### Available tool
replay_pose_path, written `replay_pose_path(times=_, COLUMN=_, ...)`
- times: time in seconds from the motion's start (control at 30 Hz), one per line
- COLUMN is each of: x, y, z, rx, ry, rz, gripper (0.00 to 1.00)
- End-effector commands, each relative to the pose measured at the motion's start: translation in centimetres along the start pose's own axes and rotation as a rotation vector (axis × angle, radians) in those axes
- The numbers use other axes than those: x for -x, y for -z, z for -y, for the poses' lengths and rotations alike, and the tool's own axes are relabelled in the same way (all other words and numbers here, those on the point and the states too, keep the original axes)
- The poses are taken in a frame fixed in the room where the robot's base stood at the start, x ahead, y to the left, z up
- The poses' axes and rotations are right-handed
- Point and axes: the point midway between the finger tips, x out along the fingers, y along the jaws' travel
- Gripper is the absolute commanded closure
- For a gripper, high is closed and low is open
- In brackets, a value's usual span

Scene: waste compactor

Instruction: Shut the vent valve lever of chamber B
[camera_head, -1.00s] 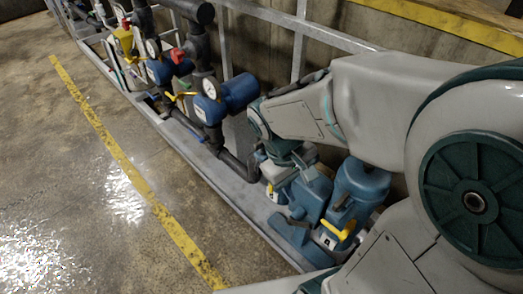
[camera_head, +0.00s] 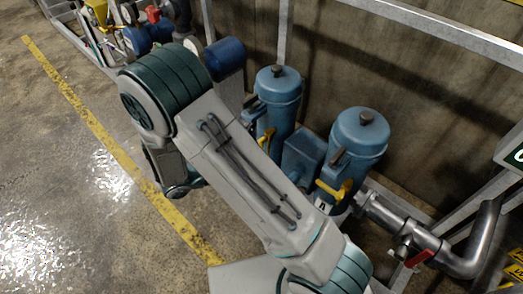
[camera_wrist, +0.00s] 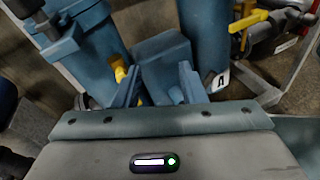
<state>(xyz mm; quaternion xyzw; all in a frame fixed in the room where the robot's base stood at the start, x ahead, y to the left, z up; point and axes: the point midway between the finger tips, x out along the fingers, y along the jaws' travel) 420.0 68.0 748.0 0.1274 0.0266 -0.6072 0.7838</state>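Two blue cylindrical chambers stand by the wall in the head view, the left one (camera_head: 278,92) and the right one (camera_head: 360,135). A label with "A" (camera_head: 322,206) sits below the right one. No "B" label is legible; the left one may be chamber B. The right chamber's yellow lever (camera_head: 335,190) lies slanted sideways. My gripper (camera_wrist: 158,84) is open and empty, in front of the blue box (camera_wrist: 160,50) between the chambers.
My arm covers the chambers' lower left side. Blue motor-like units with gauges (camera_head: 226,58) stand to the left. A metal pipe with a red handle (camera_head: 418,258) lies at the right. The floor left of the yellow line (camera_head: 105,140) is clear.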

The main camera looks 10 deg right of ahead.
Motion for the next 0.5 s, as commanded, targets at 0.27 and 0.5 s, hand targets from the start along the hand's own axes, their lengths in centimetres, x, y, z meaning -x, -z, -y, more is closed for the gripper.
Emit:
replay_pose_path(times=0.27, x=2.5, y=6.9, z=-1.3, rx=0.165, ry=-0.262, rz=0.135, gripper=0.63)
replay_pose_path(times=0.5, x=3.0, y=8.5, z=-1.7, rx=0.203, ry=-0.335, rz=0.17, gripper=0.63)
